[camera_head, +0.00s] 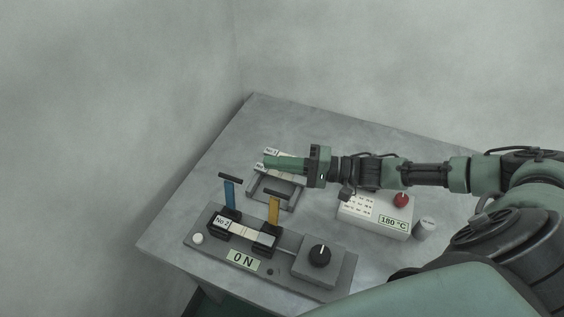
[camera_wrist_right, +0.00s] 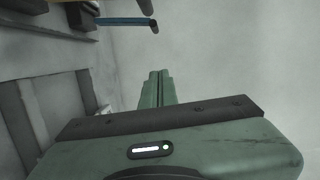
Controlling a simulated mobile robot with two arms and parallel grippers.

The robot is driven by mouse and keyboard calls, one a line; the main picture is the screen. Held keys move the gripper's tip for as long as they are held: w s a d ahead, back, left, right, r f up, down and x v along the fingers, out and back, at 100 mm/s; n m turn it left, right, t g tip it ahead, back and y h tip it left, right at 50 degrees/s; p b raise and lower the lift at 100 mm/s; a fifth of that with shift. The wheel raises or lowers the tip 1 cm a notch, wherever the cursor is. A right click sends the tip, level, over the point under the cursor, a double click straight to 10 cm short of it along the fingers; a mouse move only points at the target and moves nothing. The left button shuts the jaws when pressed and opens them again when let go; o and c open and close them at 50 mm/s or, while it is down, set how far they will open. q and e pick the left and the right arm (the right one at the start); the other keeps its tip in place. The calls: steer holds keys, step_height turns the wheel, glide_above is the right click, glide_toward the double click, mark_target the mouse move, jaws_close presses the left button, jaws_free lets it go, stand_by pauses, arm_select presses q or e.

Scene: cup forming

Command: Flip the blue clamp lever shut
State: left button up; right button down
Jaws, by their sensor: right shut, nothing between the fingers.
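The blue clamp lever (camera_head: 229,193) stands upright at the left end of the No.2 clamp on the grey base plate, with a dark crossbar on top. In the right wrist view the blue lever (camera_wrist_right: 124,21) shows at the top, apart from the fingers. The yellow lever (camera_head: 274,209) stands upright at the clamp's other end. My right gripper (camera_head: 266,161) is shut and empty, pointing left over the No.1 fixture, behind the levers; its closed fingers also show in the right wrist view (camera_wrist_right: 157,88). My left gripper is not in view.
The base plate (camera_head: 341,280) carries a black knob (camera_head: 319,255), an "ON" label and a white button (camera_head: 198,239). A white box (camera_head: 372,219) with a red knob and a 180 °C label stands to the right, beside a grey cylinder (camera_head: 425,229). Bare table lies at the left.

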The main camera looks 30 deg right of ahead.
mark_target(231, 193)
steer(key=a+p, duration=0.3)
steer(key=a, duration=0.4)
steer(key=shift+w+a, duration=0.35)
steer(key=shift+w, duration=0.1)
steer(key=shift+s+a+r+p, duration=0.3)
steer(key=shift+s+a+p, duration=0.15)
steer(key=shift+p, duration=0.2)
steer(key=shift+w, duration=0.1)
